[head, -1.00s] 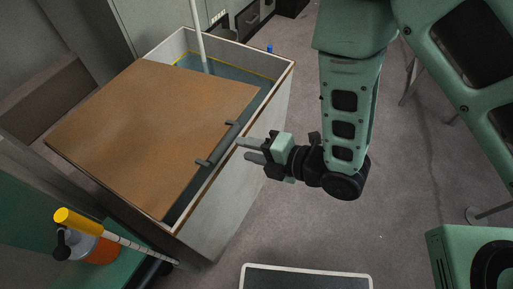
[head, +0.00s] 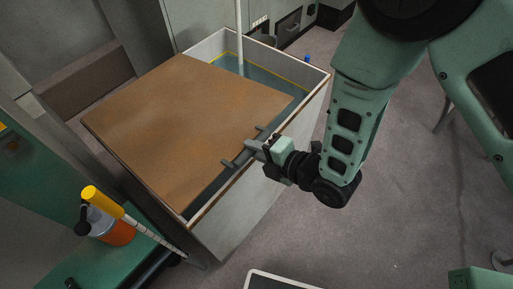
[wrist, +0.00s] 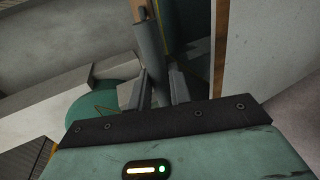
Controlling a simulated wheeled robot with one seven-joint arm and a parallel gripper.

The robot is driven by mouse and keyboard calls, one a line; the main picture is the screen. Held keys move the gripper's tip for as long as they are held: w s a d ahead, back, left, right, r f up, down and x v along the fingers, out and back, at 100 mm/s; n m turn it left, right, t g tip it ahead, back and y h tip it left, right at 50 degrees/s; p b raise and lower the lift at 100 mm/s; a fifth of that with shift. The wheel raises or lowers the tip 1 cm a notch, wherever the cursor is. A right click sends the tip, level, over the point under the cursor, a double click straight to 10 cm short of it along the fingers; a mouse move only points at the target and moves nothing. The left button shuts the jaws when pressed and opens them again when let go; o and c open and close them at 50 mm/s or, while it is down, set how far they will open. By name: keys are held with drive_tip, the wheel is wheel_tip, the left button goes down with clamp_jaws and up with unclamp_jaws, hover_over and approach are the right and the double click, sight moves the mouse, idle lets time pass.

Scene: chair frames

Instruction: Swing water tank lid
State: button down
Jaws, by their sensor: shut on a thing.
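The water tank (head: 240,215) is a grey-white open box with a brown rim. Its brown lid (head: 190,110) lies over most of the top and leaves water showing at the back right. A dark bar handle (head: 238,152) runs along the lid's right edge. My gripper (head: 254,147) reaches in from the right over the tank's near wall, with its fingers at the handle. In the wrist view the handle (wrist: 148,50) passes between the fingers (wrist: 157,90), and the gripper is shut on it. The exact contact is partly hidden.
A pale pole (head: 239,35) stands in the tank's back corner. An orange bottle (head: 113,232) and a yellow-ended stick (head: 103,201) are at the lower left by a green surface. A white-edged dark panel (head: 285,283) lies at the bottom.

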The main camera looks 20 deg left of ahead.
wheel_tip(320, 180, down, 7)
drive_tip(key=b, duration=0.6)
drive_tip(key=shift+d, duration=0.25)
drive_tip(key=c, duration=1.2)
unclamp_jaws()
drive_tip(key=shift+s, duration=0.1)
drive_tip(key=p+v, duration=0.9)
drive_tip(key=v, duration=0.8)
drive_tip(key=shift+d, duration=0.2)
drive_tip(key=shift+r, duration=0.1)
